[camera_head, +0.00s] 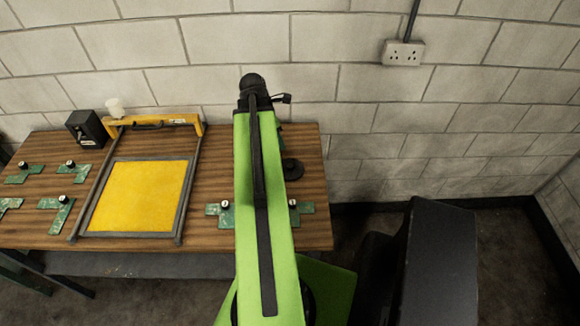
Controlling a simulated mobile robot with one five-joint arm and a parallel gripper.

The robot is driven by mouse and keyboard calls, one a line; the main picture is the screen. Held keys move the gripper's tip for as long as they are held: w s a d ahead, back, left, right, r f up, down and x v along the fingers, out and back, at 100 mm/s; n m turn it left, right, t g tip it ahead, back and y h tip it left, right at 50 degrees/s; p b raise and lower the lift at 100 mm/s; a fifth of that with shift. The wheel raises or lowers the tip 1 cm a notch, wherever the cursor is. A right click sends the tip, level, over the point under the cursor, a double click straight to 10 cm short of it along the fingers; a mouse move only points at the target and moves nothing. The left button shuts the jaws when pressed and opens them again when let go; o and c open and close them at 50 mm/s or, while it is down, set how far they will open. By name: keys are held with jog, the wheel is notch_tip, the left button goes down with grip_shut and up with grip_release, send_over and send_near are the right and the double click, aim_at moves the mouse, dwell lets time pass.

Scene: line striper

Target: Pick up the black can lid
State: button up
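A round black disc, which looks like the black can lid (293,169), lies flat on the right part of the wooden table (222,170). It is just right of my green arm, which may cover its left edge. My arm reaches up the picture over the table to a black joint at its top. My gripper's fingers do not show; the arm hides whatever is behind and below it.
A yellow panel in a grey frame (99,190) with a yellow bar lies left of my arm. Several green brackets lie about. A block wall (340,45) closes the back.

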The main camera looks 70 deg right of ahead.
jog(key=b, duration=1.2)
send_over(290, 166)
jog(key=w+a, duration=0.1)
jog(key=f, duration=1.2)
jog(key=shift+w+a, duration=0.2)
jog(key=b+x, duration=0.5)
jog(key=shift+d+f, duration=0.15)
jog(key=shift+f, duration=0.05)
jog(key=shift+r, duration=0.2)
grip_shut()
